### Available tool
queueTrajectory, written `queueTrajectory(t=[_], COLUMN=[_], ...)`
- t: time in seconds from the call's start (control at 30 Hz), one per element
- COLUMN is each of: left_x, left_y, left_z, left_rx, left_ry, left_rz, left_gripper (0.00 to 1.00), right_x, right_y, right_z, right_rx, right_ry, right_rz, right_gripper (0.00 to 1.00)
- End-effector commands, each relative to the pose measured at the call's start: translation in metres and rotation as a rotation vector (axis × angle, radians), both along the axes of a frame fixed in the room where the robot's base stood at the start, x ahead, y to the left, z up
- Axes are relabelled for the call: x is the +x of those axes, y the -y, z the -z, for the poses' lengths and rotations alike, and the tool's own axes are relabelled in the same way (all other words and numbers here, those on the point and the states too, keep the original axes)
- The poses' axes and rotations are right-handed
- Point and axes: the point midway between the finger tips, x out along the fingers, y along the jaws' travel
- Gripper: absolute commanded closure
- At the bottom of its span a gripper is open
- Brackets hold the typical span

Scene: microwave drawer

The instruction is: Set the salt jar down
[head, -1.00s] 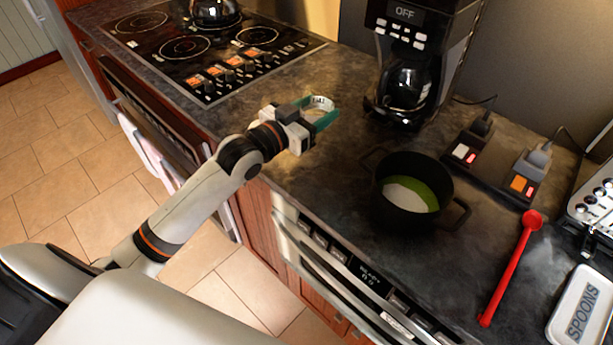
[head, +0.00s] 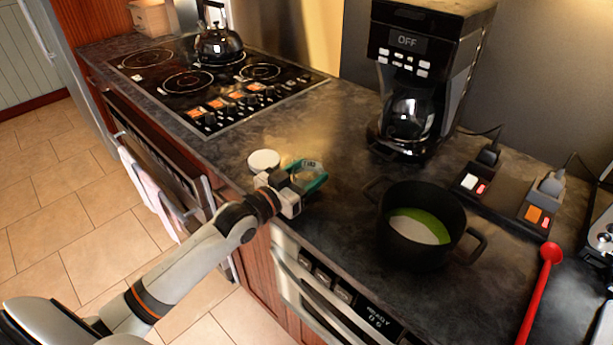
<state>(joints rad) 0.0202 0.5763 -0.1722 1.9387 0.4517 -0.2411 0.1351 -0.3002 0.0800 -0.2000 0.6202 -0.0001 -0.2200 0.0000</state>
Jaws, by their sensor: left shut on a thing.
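The salt jar (head: 307,165), a small clear jar with a label on its top, is between the green-tipped fingers of my left gripper (head: 312,178). The gripper is shut on it, low over the dark counter between the cooktop and the coffee maker. I cannot tell whether the jar's base touches the counter; the fingers hide part of it. My right gripper is not in view.
A round white lid or jar top (head: 264,160) is just left of the gripper. A black pot (head: 420,250) with green and white contents stands to the right. Behind are the coffee maker (head: 408,115) and cooktop (head: 215,75) with a kettle (head: 219,45). A red spoon (head: 541,290) lies far right.

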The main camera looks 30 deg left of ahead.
Motion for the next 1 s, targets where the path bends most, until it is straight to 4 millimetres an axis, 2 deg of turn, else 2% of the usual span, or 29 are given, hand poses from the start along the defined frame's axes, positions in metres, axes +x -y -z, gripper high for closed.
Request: queueTrajectory(t=[0.1,0.47,0.5,0.6,1.0], left_x=[0.0000,-0.0001,-0.0001,-0.0001,-0.0046], left_y=[-0.0001,0.0000,0.0001,0.0001,-0.0015], left_z=[0.0080,0.0119,0.0109,0.0109,0.0090], left_rx=[0.001,0.000,0.000,0.000,0.001], left_ry=[0.001,0.003,0.002,0.002,0.000], left_rz=[0.000,0.000,0.000,0.000,0.000], left_gripper=[0.67,0.67,0.37,0.21,0.21], right_x=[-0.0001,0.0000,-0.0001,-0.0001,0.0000], right_y=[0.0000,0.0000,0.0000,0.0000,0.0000], right_z=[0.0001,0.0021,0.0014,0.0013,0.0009], right_rx=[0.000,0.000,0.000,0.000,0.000], right_ry=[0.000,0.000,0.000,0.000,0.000], right_rz=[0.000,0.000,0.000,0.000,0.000], right_gripper=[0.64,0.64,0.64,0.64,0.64])
